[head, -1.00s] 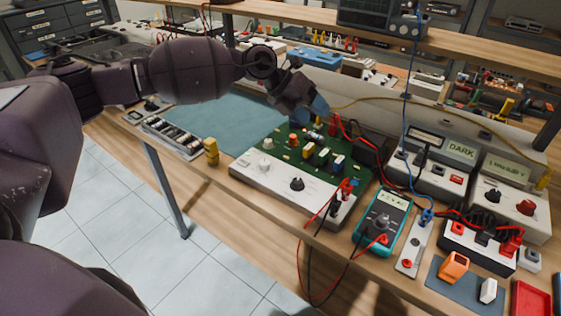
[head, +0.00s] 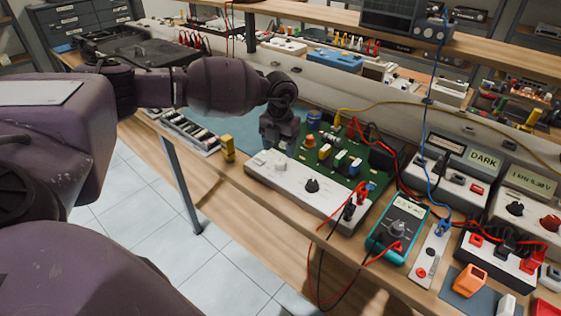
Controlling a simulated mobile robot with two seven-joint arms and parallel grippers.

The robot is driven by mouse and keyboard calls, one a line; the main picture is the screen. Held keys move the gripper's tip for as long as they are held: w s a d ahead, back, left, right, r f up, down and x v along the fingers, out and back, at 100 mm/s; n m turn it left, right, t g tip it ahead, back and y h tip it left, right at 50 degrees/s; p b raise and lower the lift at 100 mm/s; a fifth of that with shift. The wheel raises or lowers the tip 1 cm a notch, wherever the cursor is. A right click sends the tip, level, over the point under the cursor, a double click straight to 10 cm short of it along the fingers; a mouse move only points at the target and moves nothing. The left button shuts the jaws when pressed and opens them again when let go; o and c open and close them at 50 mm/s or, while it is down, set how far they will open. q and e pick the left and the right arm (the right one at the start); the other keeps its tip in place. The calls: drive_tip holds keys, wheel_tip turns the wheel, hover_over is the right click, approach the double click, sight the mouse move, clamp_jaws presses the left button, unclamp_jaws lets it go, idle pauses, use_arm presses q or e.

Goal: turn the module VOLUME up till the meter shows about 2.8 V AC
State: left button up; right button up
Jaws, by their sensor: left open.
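The module has a green circuit board (head: 335,150) and a white front panel (head: 330,203) with a black knob (head: 312,185) and pale knobs near its left end. The labels are too small to read, so I cannot tell which knob is VOLUME. My left gripper (head: 279,152) is open and points down over the panel's left part, close to a pale knob (head: 281,166); I cannot tell if they touch. The teal meter (head: 398,230) lies right of the module. Its display (head: 408,207) is lit but unreadable. My right gripper is out of view.
Red and black leads (head: 320,255) loop from the panel's right end over the bench edge. A yellow block (head: 227,148) stands left of the module. A blue-green mat (head: 215,112) lies behind my arm.

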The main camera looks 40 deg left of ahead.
sight(280, 162)
use_arm(q)
drive_tip(key=shift+f+b, duration=0.3)
drive_tip(key=shift+f, duration=2.4)
drive_tip(key=c, duration=0.9)
drive_tip(key=shift+r, duration=0.1)
drive_tip(key=shift+c, duration=0.2)
